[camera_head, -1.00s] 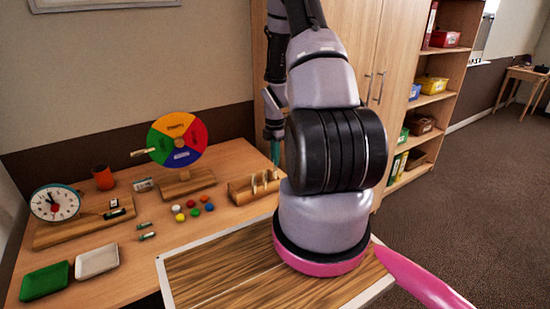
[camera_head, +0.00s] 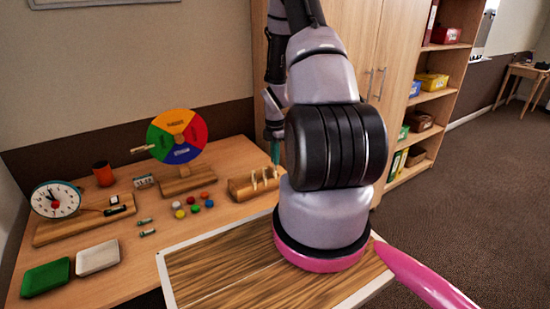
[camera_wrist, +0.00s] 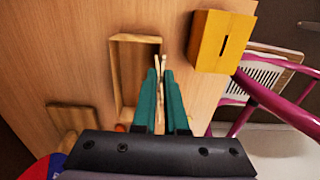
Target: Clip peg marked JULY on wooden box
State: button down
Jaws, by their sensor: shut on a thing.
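The wooden box (camera_head: 240,188) stands at the right of the desk, with several pale pegs (camera_head: 265,177) upright at it. In the wrist view the open wooden box (camera_wrist: 122,75) lies below my gripper, left of the fingers. My gripper (camera_wrist: 160,74) is shut on a pale wooden peg (camera_wrist: 158,61) at the box's right wall. I cannot tell whether that peg touches the wall. In the head view my gripper's teal fingers (camera_head: 275,152) show just above the box, partly behind my arm. No JULY marking is readable.
A colour wheel (camera_head: 177,137) with a pale peg on its left edge stands behind. A clock (camera_head: 56,200), two trays (camera_head: 97,258) and several coloured counters (camera_head: 194,207) are on the desk. A yellow slotted box (camera_wrist: 218,42) is right of the wooden box.

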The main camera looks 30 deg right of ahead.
jog(key=shift+f, duration=0.35)
jog(key=shift+f, duration=0.4)
jog(key=c, duration=0.9)
grip_release()
